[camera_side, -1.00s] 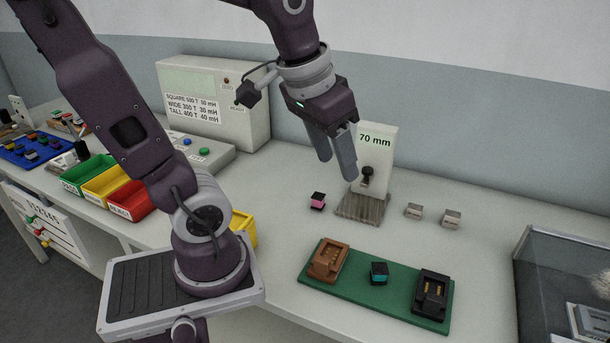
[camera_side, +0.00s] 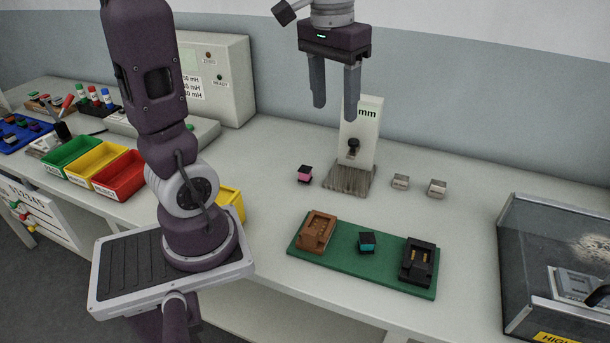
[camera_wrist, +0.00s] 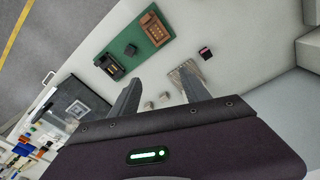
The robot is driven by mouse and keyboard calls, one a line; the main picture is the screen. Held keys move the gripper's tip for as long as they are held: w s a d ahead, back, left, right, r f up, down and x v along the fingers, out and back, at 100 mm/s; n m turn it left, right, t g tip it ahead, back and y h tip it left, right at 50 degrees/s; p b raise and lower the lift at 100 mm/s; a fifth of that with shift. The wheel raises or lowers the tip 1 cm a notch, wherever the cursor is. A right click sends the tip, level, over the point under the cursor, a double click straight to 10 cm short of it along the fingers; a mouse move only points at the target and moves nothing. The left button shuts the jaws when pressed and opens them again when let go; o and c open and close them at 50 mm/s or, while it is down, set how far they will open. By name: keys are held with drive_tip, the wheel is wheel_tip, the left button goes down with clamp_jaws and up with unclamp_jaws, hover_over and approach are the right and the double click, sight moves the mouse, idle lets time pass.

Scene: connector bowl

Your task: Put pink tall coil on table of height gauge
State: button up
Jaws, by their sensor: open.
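The pink coil (camera_side: 305,174), a small block with a dark top, stands on the bench just left of the height gauge (camera_side: 357,145). The gauge is a white upright with a dark knob and a ribbed grey table (camera_side: 349,181) at its foot; that table looks bare. In the wrist view the pink coil (camera_wrist: 205,53) shows beside the ribbed table (camera_wrist: 186,79). My gripper (camera_side: 335,105) is open and empty, pointing down, high above the bench. Its fingers hide part of the gauge's label in the side view.
Two small grey blocks (camera_side: 400,181) (camera_side: 437,188) lie right of the gauge. In front is a green board (camera_side: 380,279) with a brown socket (camera_side: 316,233), a teal block (camera_side: 367,242) and a black socket (camera_side: 418,261). A glass-sided case (camera_side: 560,260) stands at right. Coloured bins (camera_side: 97,163) stand at left.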

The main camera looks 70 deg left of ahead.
drive_tip(key=w+a+f+n+g+h, duration=0.1)
drive_tip(key=w+a+f, duration=0.15)
drive_tip(key=a, duration=0.35)
drive_tip(key=w+a+f+n+g+h, duration=0.1)
drive_tip(key=w+a+f+n+g, duration=0.1)
drive_tip(key=a+f, duration=0.25)
drive_tip(key=n+g+h, duration=0.1)
drive_tip(key=n, duration=0.1)
hover_over(306, 168)
drive_tip(key=w+a, duration=0.2)
wheel_tip(306, 168, down, 15)
drive_tip(key=x, duration=0.7)
drive_tip(key=shift+s+d, duration=0.25)
drive_tip(key=shift+s, duration=0.05)
drive_tip(key=shift+r, duration=0.1)
clamp_jaws()
